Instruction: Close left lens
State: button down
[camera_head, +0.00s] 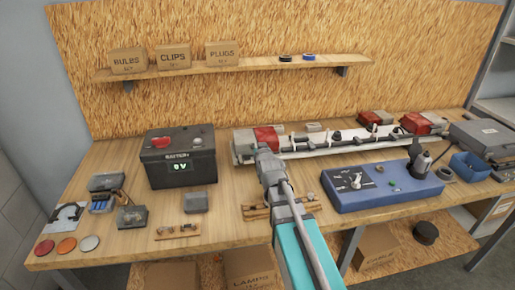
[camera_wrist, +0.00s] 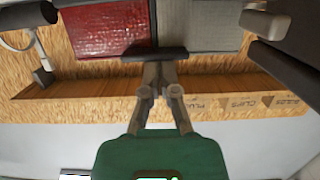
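The left lamp of the trailer frame has a red lens (camera_head: 268,138) beside a pale grey section (camera_head: 243,147) at the left end of the light bar. In the wrist view, the red lens (camera_wrist: 107,30) and the grey section (camera_wrist: 195,25) fill the top, side by side. My gripper (camera_head: 264,153) is right at the front of this lamp. In the wrist view its fingers (camera_wrist: 155,62) are close together, with a short dark bar (camera_wrist: 155,53) across their tips at the lamp's edge. I cannot tell whether they hold that bar. My arm hides the lamp's lower front.
A black battery box (camera_head: 180,157) stands left of the lamp. A blue test unit (camera_head: 380,186) is on the right. The right lamp (camera_head: 418,122) is at the far end of the bar. Round lenses (camera_head: 67,245) and small parts lie at front left. A shelf (camera_head: 235,67) runs above.

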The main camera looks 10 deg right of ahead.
jog(key=shift+s+f, duration=0.35)
jog(key=shift+s, duration=0.05)
jog(key=shift+w+r+p, duration=0.2)
jog(key=shift+r+p, duration=0.7)
jog(key=shift+p, duration=0.15)
jog(key=shift+w, duration=0.1)
jog(key=shift+r, duration=0.15)
